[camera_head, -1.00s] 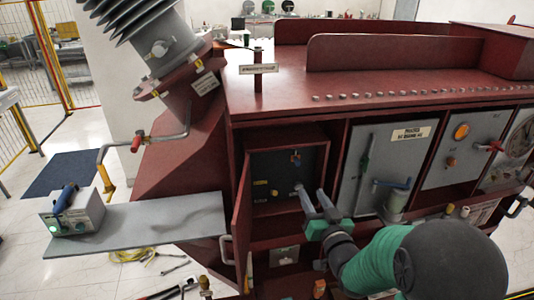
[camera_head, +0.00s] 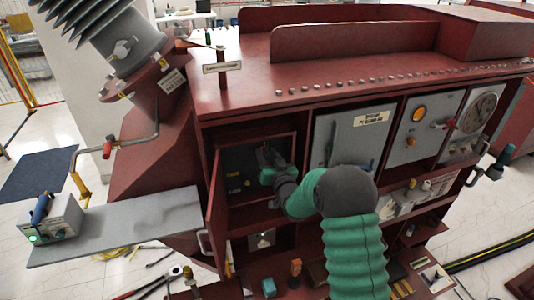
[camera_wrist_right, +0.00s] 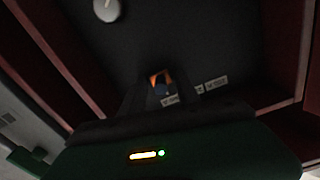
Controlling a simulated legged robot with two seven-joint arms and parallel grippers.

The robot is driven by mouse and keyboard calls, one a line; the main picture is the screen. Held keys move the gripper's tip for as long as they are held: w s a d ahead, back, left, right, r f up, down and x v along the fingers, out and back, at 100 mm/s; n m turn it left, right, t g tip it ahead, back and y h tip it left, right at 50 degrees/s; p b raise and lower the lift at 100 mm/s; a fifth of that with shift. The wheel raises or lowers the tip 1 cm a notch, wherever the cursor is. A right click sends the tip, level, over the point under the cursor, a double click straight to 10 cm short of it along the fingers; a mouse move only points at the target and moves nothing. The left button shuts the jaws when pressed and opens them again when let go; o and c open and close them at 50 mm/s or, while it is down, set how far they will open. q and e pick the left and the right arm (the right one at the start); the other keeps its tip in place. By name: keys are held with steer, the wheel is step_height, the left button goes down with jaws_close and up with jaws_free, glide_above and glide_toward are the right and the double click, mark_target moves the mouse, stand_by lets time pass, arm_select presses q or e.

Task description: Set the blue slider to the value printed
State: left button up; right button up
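The dark panel (camera_head: 238,160) is in the open red compartment on the cabinet's left. My right gripper (camera_head: 266,155) reaches inside, its fingers close to the panel. In the head view my gripper hides the slider. My left gripper is not in view.
The compartment's red door (camera_head: 216,205) stands open on the left, and red walls close in around my right gripper. A round white knob (camera_wrist_right: 106,9) is on the same panel. A grey shelf (camera_head: 125,225) with a small box (camera_head: 50,222) juts out left.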

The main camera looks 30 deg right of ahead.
steer(key=shift+w+f, duration=0.1)
steer(key=c, duration=0.3)
jaws_close()
stand_by(0.9)
